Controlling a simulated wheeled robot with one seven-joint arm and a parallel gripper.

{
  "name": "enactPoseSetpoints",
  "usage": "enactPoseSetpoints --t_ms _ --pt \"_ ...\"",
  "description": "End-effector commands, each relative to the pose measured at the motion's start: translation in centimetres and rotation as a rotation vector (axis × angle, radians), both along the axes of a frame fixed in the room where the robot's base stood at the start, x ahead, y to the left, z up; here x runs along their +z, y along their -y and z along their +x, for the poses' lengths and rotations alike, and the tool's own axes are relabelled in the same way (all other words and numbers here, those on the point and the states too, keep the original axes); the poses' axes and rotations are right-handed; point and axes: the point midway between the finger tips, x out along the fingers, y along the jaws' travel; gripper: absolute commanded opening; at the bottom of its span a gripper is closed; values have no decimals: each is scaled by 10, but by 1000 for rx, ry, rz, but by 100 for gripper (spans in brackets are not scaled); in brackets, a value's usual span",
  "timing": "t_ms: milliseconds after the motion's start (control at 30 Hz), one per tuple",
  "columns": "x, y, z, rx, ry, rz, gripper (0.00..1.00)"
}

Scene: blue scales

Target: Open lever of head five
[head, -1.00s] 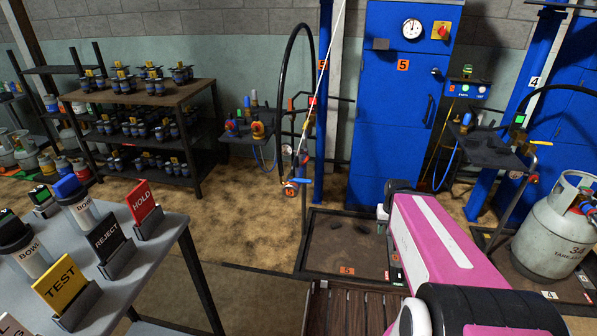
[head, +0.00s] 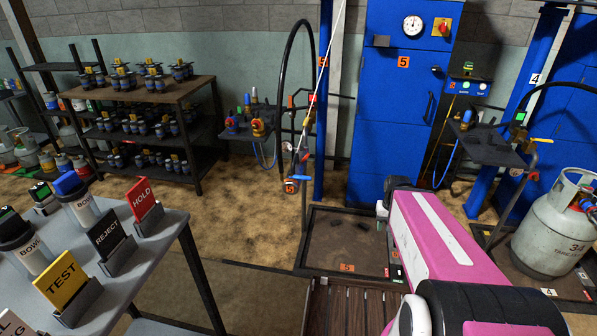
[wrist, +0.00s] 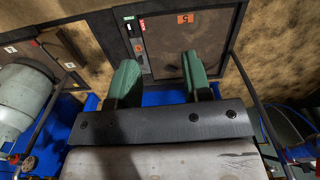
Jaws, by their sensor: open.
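Filling head five (head: 290,187), marked with an orange 5 tag, hangs on a black hose at the middle of the head view. Its blue lever (head: 302,179) sticks out to the right. My gripper (wrist: 163,88) is open in the wrist view, with two green fingers apart and nothing between them. In the head view my pink arm reaches toward the station five scale (head: 335,245), to the right of the head. The gripper's fingers are mostly hidden there.
The blue cabinet (head: 395,120) of station five stands behind the scale. A grey gas cylinder (head: 555,225) marked 34 stands at the right. A table (head: 165,280) with sign blocks is at the left. A shelf rack (head: 150,105) stands behind. Open floor lies between.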

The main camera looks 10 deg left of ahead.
Motion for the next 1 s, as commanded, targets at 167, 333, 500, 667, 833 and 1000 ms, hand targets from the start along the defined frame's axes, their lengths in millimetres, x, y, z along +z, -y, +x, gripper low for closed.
enactPoseSetpoints --t_ms 167,333,500,667,833,1000 --pt "17 -32 34 182 3 -1 45" --pt "54 -97 80 526 3 -2 45" --pt "101 -172 115 881 2 -4 45" --pt "148 -243 134 1196 0 -5 45" --pt "185 -294 140 1428 -3 -5 45" --pt "198 -313 139 1520 -5 -5 45"
